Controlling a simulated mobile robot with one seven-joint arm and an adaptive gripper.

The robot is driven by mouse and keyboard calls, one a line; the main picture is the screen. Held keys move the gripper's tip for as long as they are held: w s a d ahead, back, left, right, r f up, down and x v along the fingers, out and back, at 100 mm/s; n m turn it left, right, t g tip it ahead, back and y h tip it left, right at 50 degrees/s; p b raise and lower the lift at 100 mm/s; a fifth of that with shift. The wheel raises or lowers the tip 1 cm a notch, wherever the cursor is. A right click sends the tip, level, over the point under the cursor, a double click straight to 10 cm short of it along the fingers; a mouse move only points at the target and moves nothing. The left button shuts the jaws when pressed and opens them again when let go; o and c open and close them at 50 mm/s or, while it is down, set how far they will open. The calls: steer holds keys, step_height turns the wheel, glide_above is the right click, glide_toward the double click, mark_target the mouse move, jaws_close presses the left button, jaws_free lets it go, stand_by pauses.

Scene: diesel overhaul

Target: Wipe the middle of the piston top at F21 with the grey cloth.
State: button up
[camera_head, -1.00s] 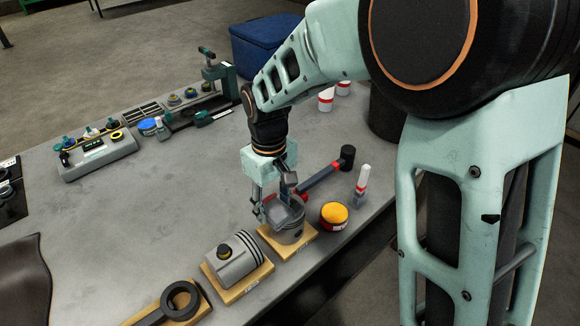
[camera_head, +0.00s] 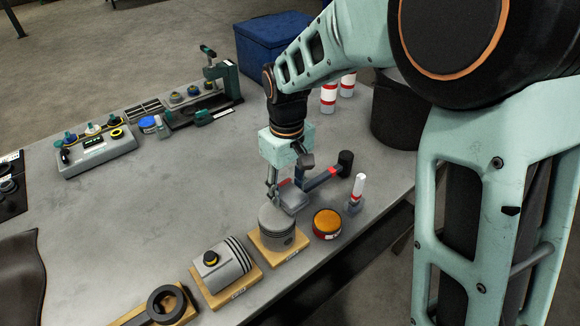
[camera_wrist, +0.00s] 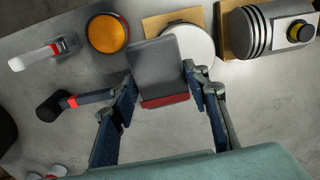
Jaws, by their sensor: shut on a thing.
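My gripper (camera_head: 287,188) is shut on the grey cloth (camera_head: 294,201), a flat grey pad with a red edge. The cloth also shows between my fingers in the wrist view (camera_wrist: 158,66). The cloth is just behind and right of the piston top in that view. In the wrist view the cloth overlaps part of the pale round top (camera_wrist: 197,47). I cannot tell the height gap. The labels are too small to read.
A second piston lies on its side on a block (camera_head: 222,272), left of the upright one. An orange-topped tin (camera_head: 327,223) and a white-and-red stick in a stand (camera_head: 357,190) are at right. A hammer (camera_head: 345,160) lies behind. The table's middle left is clear.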

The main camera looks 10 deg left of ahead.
steer(key=shift+s+r, duration=0.15)
steer(key=shift+r, duration=0.5)
steer(key=shift+r+p, duration=0.7)
steer(key=shift+p, duration=0.1)
steer(key=shift+r+p, duration=0.6)
steer(key=shift+r, duration=0.8)
